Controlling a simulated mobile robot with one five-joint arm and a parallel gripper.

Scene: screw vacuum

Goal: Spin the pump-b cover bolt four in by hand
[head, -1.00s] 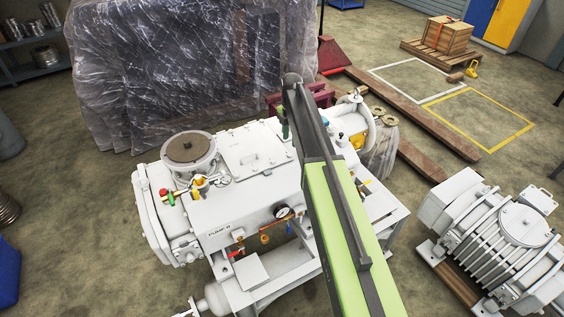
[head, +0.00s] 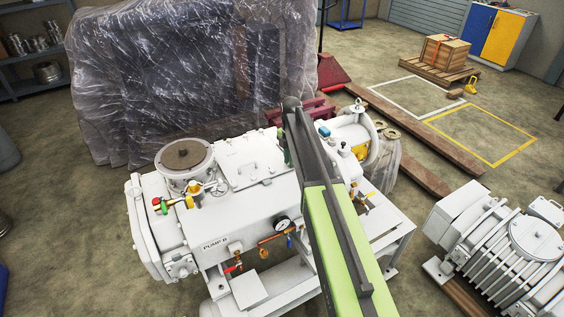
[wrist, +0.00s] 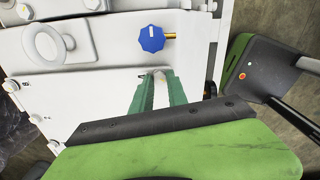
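The white pump labelled PUMP B (head: 215,245) stands at the centre of the head view. Its flat rectangular cover (head: 250,160) is on top, with small handles or bolts too small to tell apart. My gripper (head: 287,152) reaches down at the cover's right edge, partly hidden by my arm. In the wrist view, my gripper (wrist: 160,78) has two green fingers with a narrow pale gap between them, at the edge of a white plate (wrist: 85,100).
A blue knob (wrist: 152,38) and a lifting ring (wrist: 48,45) stand near the fingers. A round port (head: 184,155) and a gauge (head: 282,224) are on the pump. A wrapped load (head: 190,80) stands behind; another machine (head: 520,245) is at right.

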